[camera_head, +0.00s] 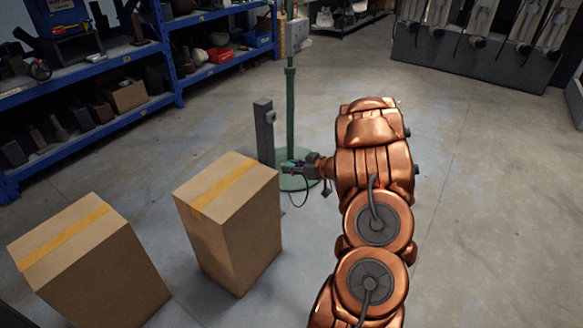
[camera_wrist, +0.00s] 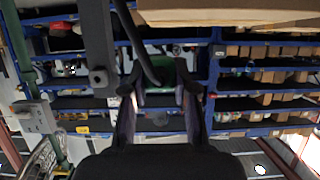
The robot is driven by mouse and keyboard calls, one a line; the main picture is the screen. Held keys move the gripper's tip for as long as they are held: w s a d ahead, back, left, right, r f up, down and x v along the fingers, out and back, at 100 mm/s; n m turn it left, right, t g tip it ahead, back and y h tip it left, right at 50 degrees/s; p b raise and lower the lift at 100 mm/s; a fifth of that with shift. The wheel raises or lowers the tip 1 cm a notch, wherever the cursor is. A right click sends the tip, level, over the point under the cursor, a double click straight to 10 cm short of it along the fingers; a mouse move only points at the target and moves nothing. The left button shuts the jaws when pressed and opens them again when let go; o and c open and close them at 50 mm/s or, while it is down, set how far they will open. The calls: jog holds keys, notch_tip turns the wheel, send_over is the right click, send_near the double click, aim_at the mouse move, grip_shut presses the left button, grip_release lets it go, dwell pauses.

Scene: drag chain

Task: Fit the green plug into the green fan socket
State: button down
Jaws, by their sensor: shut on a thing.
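My gripper (camera_head: 302,166) is shut on the green plug, with the arm reaching left near the green stand. In the wrist view my gripper (camera_wrist: 160,86) has the green plug (camera_wrist: 174,73) between its two fingertips, and a black cable (camera_wrist: 142,45) runs up from there. In the head view the plug (camera_head: 289,164) shows only as a small green patch. The green stand's pole (camera_head: 290,115) rises from a round green base (camera_head: 299,184) and bears a grey box (camera_head: 297,38). I cannot make out the green socket clearly in either view.
A dark grey post (camera_head: 265,135) stands close left of the pole. It also shows in the wrist view (camera_wrist: 97,45). Blue shelving (camera_head: 165,50) lines the back left. Floor at right is clear.

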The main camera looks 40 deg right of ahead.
jog(key=w+d+r+p, duration=0.5)
jog(key=w+d+p, duration=0.7)
jog(key=p, duration=0.3)
jog(key=shift+d+r, duration=0.2)
jog(key=shift+d, duration=0.55)
dwell(0.4)
jog(key=shift+w, duration=0.15)
jog(key=shift+w+a, duration=0.25)
jog(key=shift+w, duration=0.85)
jog(key=shift+w+a, duration=0.25)
jog(key=shift+w, duration=0.85)
jog(key=shift+w+a, duration=0.2)
jog(key=shift+w, duration=0.5)
jog(key=shift+w+a, duration=0.15)
jog(key=shift+w, duration=0.55)
dwell(0.9)
jog(key=c, duration=0.8)
grip_release()
jog(key=shift+w, duration=0.1)
